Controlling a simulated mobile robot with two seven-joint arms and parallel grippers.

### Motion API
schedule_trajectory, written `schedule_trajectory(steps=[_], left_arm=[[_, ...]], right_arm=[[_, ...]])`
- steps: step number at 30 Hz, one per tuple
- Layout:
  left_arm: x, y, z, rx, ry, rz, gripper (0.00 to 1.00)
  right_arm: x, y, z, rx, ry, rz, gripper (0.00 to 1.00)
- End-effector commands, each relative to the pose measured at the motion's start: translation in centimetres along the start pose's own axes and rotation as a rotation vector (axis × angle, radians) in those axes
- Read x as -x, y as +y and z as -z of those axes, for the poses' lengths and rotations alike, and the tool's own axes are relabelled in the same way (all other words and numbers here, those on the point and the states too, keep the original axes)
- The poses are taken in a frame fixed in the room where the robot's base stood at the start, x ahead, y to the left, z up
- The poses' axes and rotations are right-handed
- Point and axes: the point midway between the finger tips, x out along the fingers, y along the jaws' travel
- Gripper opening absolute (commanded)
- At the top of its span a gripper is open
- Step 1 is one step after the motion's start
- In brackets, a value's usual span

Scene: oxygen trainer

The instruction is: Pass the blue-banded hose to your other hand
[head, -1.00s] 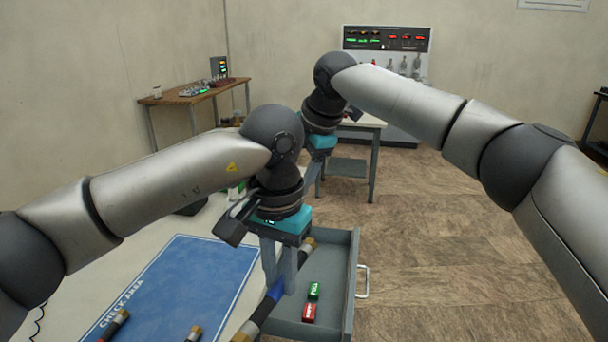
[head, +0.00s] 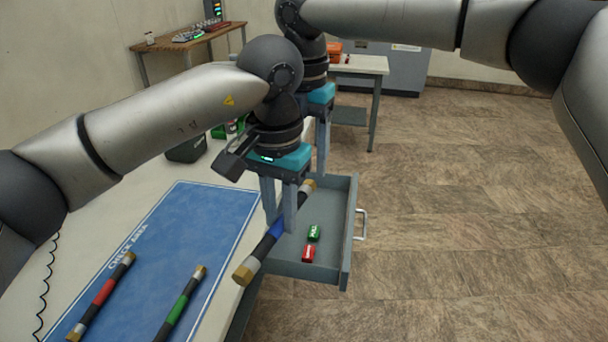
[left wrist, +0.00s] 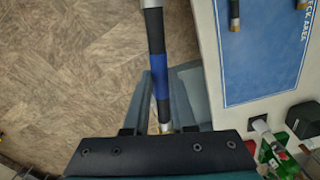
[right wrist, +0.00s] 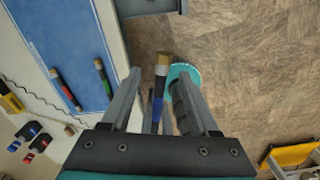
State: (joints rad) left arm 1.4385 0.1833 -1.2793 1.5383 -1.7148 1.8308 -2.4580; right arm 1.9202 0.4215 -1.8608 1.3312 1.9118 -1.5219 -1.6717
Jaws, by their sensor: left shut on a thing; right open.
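The blue-banded hose (head: 268,243) is black with brass ends and hangs tilted above the open drawer. My left gripper (head: 281,220) is shut on it near its blue band (left wrist: 158,72). My right gripper (head: 322,168) is behind and to the right of the left one in the head view, partly hidden by it. It is open and empty. In the right wrist view, the hose (right wrist: 161,72) appears between the open fingers, beside my left wrist. I cannot tell how far beyond the fingertips it is.
An open grey drawer (head: 330,262) holds a green block (head: 314,232) and a red block (head: 308,253). A blue mat (head: 195,225) on the bench carries a red-banded hose (head: 103,292) and a green-banded hose (head: 180,306). Floor to the right is clear.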

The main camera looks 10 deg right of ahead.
Motion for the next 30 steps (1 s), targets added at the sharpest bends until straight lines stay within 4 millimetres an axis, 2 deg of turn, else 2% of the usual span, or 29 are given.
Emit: schedule_trajectory(steps=[3, 9, 21, 30], left_arm=[[0.0, 0.0, 0.0, 0.000, 0.001, 0.000, 0.00], [0.0, 0.0, 0.0, 0.000, 0.001, 0.000, 0.00], [0.0, 0.0, 0.0, 0.000, 0.001, 0.000, 0.00], [0.0, 0.0, 0.0, 0.000, 0.001, 0.000, 0.00]], right_arm=[[-2.2, -0.1, 0.0, -0.001, 0.001, 0.002, 0.61], [-4.3, 0.0, 0.0, -0.001, 0.001, 0.001, 0.61], [-4.9, 0.0, 0.0, -0.001, 0.001, -0.001, 0.60], [-4.8, 0.0, 0.0, -0.001, 0.000, -0.002, 0.26]])
